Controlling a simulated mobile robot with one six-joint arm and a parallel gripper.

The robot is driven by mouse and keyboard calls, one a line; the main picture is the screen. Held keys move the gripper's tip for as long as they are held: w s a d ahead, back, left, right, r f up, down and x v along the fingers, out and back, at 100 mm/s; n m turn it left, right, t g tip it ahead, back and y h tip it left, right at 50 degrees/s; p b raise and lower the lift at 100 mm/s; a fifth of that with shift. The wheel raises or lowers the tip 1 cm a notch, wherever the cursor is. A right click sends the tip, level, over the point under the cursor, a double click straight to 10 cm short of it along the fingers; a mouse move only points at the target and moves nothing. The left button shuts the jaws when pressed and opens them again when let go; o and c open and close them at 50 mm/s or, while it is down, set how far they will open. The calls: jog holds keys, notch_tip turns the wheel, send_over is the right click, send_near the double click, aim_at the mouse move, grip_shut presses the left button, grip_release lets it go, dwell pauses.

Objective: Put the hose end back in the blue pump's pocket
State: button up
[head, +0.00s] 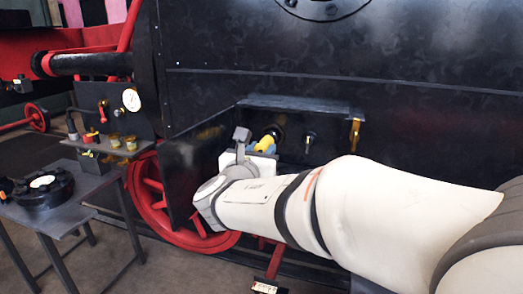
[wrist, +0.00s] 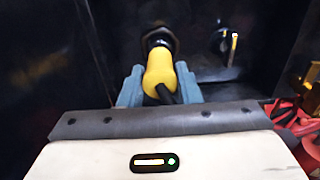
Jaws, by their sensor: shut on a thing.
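The yellow hose end (wrist: 158,70) is between the two blue-grey fingers of my gripper (wrist: 159,82) in the wrist view, and the gripper is shut on it. Its far end meets a round black fitting (wrist: 157,38) on the dark wall; I cannot tell whether it is seated there. A black hose runs from its near end towards the camera. In the head view the hose end (head: 265,143) shows as a small yellow piece in a recess of the black engine, just beyond my gripper (head: 258,150). I cannot make out a blue pump or its pocket.
A smaller fitting (head: 309,138) and a brass part (head: 355,133) sit right of the hose end, under a ledge (head: 300,105). A dark side plate (head: 195,150) stands left. A red wheel (head: 150,190) and a grey bench (head: 95,185) with a black ring-shaped part (head: 42,190) are farther left.

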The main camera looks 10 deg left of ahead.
grip_shut()
jog(key=shift+s, duration=0.1)
jog(key=shift+s+a, duration=0.2)
jog(key=shift+s, duration=2.2)
